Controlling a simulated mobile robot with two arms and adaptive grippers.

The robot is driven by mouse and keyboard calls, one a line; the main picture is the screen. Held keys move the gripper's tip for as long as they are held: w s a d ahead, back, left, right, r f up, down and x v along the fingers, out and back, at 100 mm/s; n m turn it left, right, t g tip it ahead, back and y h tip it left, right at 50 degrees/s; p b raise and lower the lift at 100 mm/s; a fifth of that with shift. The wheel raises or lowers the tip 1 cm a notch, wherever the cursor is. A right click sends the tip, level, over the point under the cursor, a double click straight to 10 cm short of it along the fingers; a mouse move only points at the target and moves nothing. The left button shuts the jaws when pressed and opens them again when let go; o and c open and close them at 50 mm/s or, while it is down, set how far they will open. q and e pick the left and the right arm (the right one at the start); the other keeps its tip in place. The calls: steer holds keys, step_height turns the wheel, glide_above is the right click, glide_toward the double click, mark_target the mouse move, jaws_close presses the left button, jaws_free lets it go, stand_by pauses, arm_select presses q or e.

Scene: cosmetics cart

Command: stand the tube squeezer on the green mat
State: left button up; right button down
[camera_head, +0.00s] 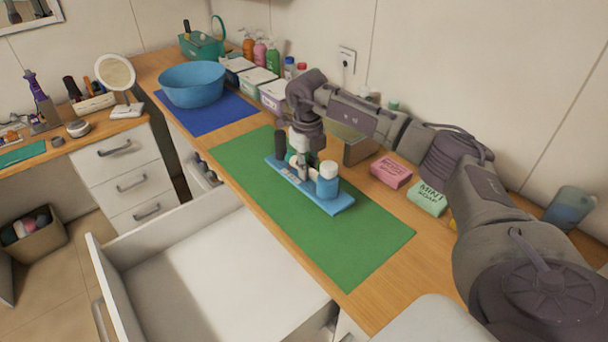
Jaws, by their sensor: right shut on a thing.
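The green mat (345,245) lies flat on the wooden counter. A narrow light-blue tray (333,205) rests on it. A blue bottle with a white cap (327,182) stands at the tray's near right end, and a dark upright item (280,145) stands at its far left end. My right gripper (303,172) points down over the middle of the tray, between these two. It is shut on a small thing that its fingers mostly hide. I cannot make out the tube squeezer for certain. My left gripper is not in view.
A blue mat (210,122) with a blue bowl (192,85) lies farther back. Boxes, bottles, a pink soap box (391,171) and a mint soap box (427,198) line the wall side. An open white drawer (215,275) juts out in front. The mat's near end is clear.

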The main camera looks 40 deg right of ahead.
steer(key=shift+w+a+f, duration=0.1)
steer(key=shift+w+f, duration=0.15)
steer(key=shift+w, duration=0.25)
step_height(320, 180, down, 3)
steer(key=shift+f+p, duration=0.1)
steer(key=shift+p, duration=0.6)
steer(key=shift+f, duration=0.5)
steer(key=c, duration=1.1)
jaws_free()
steer(key=shift+c, duration=0.2)
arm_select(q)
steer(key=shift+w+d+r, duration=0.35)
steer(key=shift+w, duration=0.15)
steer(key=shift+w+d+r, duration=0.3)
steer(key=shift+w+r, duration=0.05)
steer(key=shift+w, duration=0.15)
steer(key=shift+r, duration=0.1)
